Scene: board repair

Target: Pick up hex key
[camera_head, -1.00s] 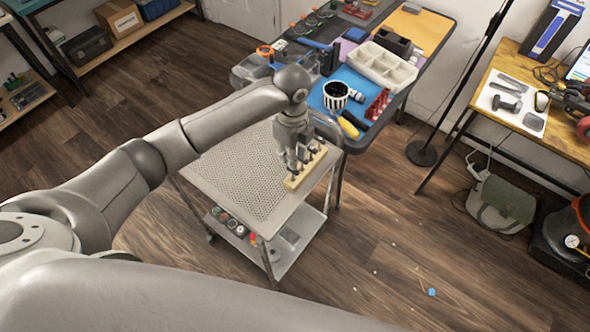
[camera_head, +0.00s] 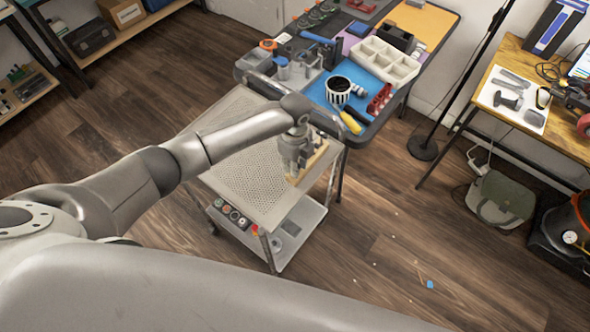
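A pale yellow block (camera_head: 318,161) lies at the right edge of the perforated cart top (camera_head: 240,180). My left gripper (camera_head: 293,176) is over the near end of this block, fingers pointing down, and covers much of it. Small dark upright items showed on the block earlier; now they are mostly hidden behind my gripper and wrist. I cannot make out a hex key for certain. The fingertips are too small and covered to tell whether they are open, shut or holding something. My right gripper is not in view.
Behind the cart, a workbench (camera_head: 357,126) holds a striped cup (camera_head: 338,91), a yellow-handled tool (camera_head: 350,122), a red rack (camera_head: 379,99) and a white divided tray (camera_head: 402,69). The cart's left part is bare. A lamp pole (camera_head: 470,85) stands at the right.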

